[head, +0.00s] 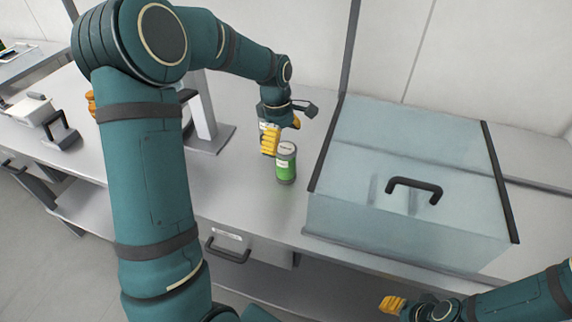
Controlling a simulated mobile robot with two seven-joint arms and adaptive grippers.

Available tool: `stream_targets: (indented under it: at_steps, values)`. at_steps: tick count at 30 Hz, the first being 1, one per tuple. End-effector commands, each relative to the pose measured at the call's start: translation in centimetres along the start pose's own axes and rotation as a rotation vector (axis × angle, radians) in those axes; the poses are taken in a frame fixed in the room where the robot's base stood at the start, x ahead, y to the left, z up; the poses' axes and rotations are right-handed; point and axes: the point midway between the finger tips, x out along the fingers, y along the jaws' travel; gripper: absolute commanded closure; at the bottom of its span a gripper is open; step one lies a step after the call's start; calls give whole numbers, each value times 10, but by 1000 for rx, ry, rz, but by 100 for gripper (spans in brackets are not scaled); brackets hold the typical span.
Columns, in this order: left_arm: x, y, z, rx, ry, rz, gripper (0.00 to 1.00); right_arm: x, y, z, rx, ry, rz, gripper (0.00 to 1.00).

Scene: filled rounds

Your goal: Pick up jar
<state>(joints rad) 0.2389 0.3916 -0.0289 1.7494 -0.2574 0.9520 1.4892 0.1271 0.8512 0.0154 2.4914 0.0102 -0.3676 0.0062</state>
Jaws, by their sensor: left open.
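A green jar (286,165) with a grey lid stands upright on the grey bench, left of the glass-like box. My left gripper (277,140), with orange-yellow fingers, is open just behind and to the left of the jar. One finger overlaps the jar's left edge in the picture; I cannot tell whether it touches. My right gripper (392,304) shows at the bottom right, in front of the bench and far from the jar. Its orange fingertips are small, and whether they are apart is unclear.
A translucent box (400,233) with a dark handle (414,186) fills the bench right of the jar. A grey post with a flat base (210,138) stands to the left. White equipment (31,109) sits at the far left. The bench in front of the jar is clear.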

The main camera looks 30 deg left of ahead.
Motion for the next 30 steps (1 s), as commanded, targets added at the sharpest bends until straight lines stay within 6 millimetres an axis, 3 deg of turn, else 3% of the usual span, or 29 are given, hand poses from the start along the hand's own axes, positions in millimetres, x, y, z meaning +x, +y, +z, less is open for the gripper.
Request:
stream_targets:
  at_steps: [5, 14, 23, 26, 30]
  values:
    - [12, 0, 1, 0, 0, -1, 0, 2, 1, 1, -1, -2, 0, 53]
    - [52, -1, 5, 0, 0, -1, 0, 7, 3, 4, -2, -8, -1, 53]
    - [56, -1, 6, 0, 0, 1, 0, 7, 3, 4, -2, -9, -1, 53]
    - [56, -1, 6, 0, 0, 1, 28, 7, 3, 4, -2, -8, -1, 53]
    - [56, -1, 6, 0, 0, 1, 78, 7, 3, 4, -2, -8, -1, 53]
